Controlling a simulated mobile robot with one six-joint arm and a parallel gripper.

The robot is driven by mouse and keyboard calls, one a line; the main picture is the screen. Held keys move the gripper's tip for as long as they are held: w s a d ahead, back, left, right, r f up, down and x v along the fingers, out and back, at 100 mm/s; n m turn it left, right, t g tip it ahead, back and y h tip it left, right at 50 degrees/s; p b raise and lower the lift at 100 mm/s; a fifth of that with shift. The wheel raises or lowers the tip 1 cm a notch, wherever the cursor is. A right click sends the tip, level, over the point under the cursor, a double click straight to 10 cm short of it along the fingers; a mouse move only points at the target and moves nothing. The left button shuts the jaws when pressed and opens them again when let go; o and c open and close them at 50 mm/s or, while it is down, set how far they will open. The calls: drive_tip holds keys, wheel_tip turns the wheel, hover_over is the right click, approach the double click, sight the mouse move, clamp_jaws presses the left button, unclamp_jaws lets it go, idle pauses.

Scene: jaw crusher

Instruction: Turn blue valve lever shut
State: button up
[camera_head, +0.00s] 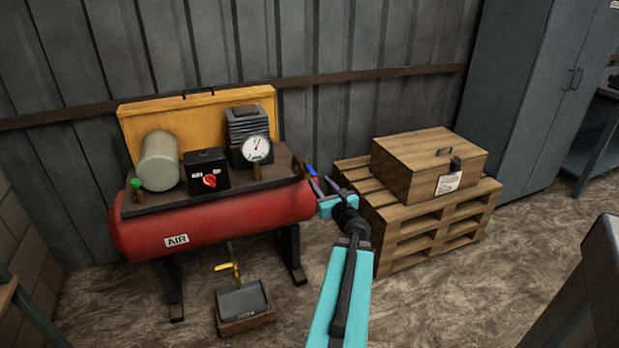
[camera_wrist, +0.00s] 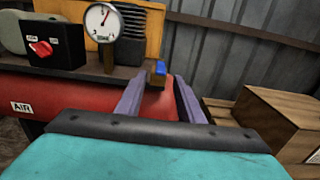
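The blue valve lever (camera_head: 311,170) is at the right end of the red air tank (camera_head: 215,226), partly hidden by my gripper in the head view. In the wrist view its blue end (camera_wrist: 160,67) shows just beyond and between my fingertips, at the tank's right end. My gripper (camera_head: 321,183) is beside the tank's right end, with its fingers pointing toward the lever. In the wrist view my gripper (camera_wrist: 159,80) is open, with an empty gap between the two fingers. I cannot tell whether either finger touches the lever.
A pressure gauge (camera_head: 256,149) and a black box with a red knob (camera_head: 209,181) stand on the tank top. A wooden crate (camera_head: 424,166) sits on stacked pallets (camera_head: 440,227) to the right. A tray with a yellow-handled tap (camera_head: 236,272) is below.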

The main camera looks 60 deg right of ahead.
sight(311, 170)
drive_tip(key=shift+w+d+b, duration=0.3)
drive_tip(key=shift+w+b, duration=0.05)
drive_tip(key=shift+b, duration=1.6)
drive_tip(key=x, duration=0.3)
drive_tip(key=shift+w+d+r, duration=0.1)
drive_tip(key=shift+w+d, duration=0.1)
drive_tip(key=shift+x, duration=2.35)
